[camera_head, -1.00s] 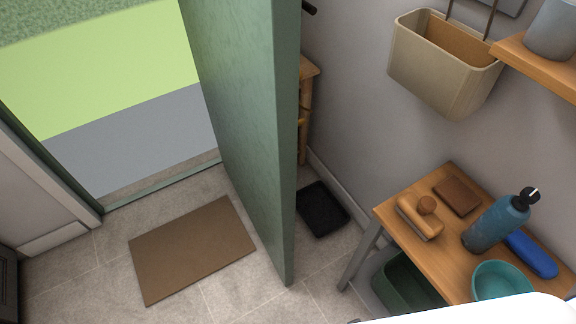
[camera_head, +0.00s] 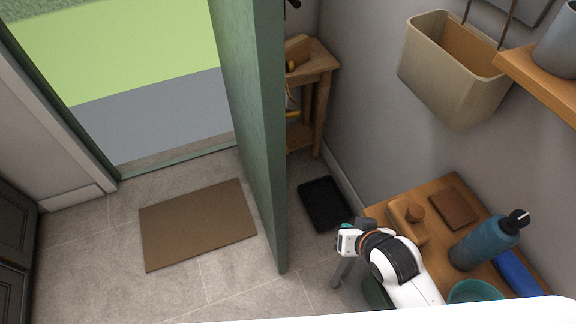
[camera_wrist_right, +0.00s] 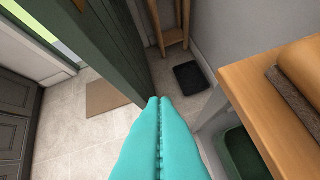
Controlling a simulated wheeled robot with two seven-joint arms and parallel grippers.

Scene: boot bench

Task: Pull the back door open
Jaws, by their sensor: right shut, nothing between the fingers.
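The green back door (camera_head: 254,130) stands wide open in the head view, seen nearly edge-on, with the doorway and bright ground outside to its left. My right gripper (camera_head: 347,238) is at the left end of the bench, to the right of the door's free edge and apart from it. In the right wrist view the teal fingers (camera_wrist_right: 158,100) are shut with nothing between them, and the dark green door (camera_wrist_right: 98,45) shows beyond them at the upper left. My left gripper is not in view.
A brown mat (camera_head: 198,224) lies on the tiles by the doorway. A black tray (camera_head: 325,203) lies on the floor behind the door, near a wooden stand (camera_head: 318,85). The wooden bench (camera_head: 385,203) holds a brush, a blue bottle (camera_head: 487,240) and a teal bowl. A beige bin (camera_head: 450,75) hangs on the wall.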

